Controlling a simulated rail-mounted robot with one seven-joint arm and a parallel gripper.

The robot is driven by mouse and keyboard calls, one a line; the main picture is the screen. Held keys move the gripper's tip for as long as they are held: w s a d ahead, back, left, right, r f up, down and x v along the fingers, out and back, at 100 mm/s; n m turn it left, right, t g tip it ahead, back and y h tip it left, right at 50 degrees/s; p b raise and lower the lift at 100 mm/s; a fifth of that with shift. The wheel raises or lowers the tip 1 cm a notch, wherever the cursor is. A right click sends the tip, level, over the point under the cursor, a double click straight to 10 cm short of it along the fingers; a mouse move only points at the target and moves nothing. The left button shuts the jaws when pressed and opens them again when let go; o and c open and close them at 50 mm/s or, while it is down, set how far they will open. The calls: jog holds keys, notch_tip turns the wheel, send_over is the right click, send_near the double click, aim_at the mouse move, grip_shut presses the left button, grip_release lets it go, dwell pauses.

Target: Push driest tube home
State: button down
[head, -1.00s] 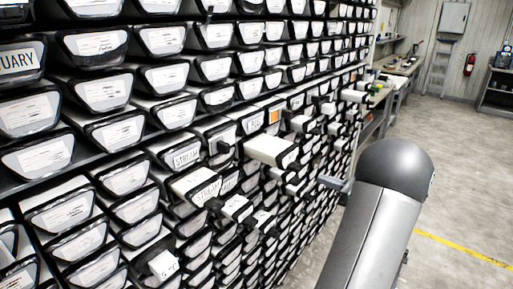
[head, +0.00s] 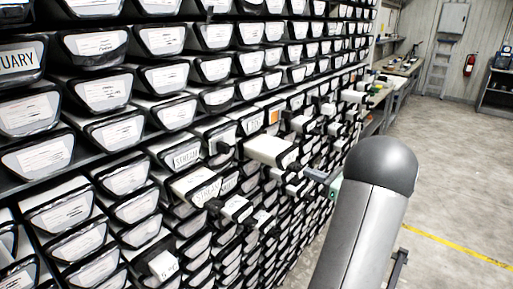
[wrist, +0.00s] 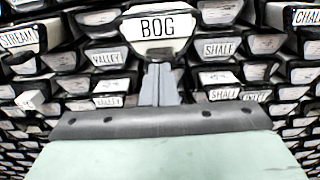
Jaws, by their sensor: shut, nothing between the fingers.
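My gripper (wrist: 160,82) is shut and empty, its two grey fingers together and pointing at the rack. In the wrist view the fingertips are just below a tube end labelled BOG (wrist: 157,27); I cannot tell whether they touch it. SHALE (wrist: 226,48), VALLEY (wrist: 106,57), STREAM (wrist: 20,38) and a partly cut-off CHAL label (wrist: 308,16) are around it. In the head view my gripper (head: 315,174) is beside the rack's protruding tubes. A long white tube (head: 270,150) and a STREAM tube (head: 195,183) stick out there. Dryness cannot be read from the faces.
The rack (head: 85,150) fills the left with many tube ends, several sticking out unevenly. A small white block (head: 163,264) juts from a lower tube. The concrete floor (head: 455,190) at the right is open. A workbench (head: 400,68) stands behind.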

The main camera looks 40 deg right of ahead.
aim_at(290, 165)
jog(key=shift+x, duration=4.25)
jog(key=shift+s, duration=0.15)
